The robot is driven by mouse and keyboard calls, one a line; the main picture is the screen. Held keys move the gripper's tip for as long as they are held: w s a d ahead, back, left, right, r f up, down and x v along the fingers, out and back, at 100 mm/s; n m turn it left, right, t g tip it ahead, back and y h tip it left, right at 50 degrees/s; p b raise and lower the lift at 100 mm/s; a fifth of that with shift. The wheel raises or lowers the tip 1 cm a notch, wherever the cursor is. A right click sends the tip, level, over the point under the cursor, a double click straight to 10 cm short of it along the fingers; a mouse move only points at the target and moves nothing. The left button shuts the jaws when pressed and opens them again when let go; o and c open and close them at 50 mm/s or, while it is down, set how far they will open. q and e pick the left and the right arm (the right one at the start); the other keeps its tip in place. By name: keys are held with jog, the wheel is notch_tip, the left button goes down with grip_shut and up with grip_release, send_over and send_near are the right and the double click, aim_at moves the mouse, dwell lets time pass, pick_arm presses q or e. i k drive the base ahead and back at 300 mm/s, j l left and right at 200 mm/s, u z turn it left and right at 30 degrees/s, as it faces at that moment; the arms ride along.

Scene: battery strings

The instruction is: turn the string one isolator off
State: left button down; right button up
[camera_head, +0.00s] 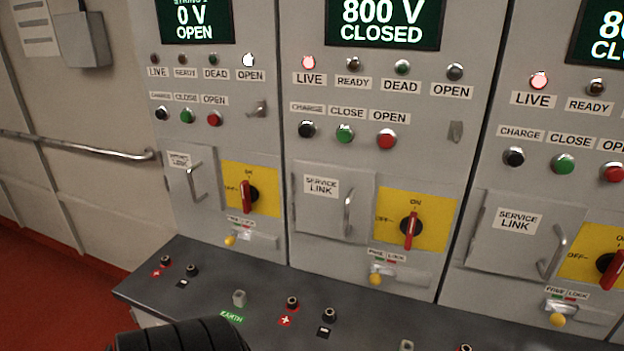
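The string one isolator is a red handle (246,197) on a yellow plate (265,180) on the left cabinet. Its handle stands upright, in line with the ON mark above; the OFF mark is to the left. The display (194,20) above reads 0 V OPEN, and the white OPEN lamp (249,60) is lit. Below the isolator is a small free/lock slide with a yellow knob (230,240). No gripper fingers show. A dark ribbed part, seemingly of my own arm, shows at the bottom left edge.
The middle cabinet has a similar isolator (411,230) and a display (385,22) reading 800 V CLOSED. A third isolator (611,268) is at the right edge. Service link doors (193,190) with handles sit beside each isolator. A grey ledge (260,275) with terminals juts out below.

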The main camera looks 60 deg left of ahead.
aim_at(250, 194)
jog(key=u, duration=2.25)
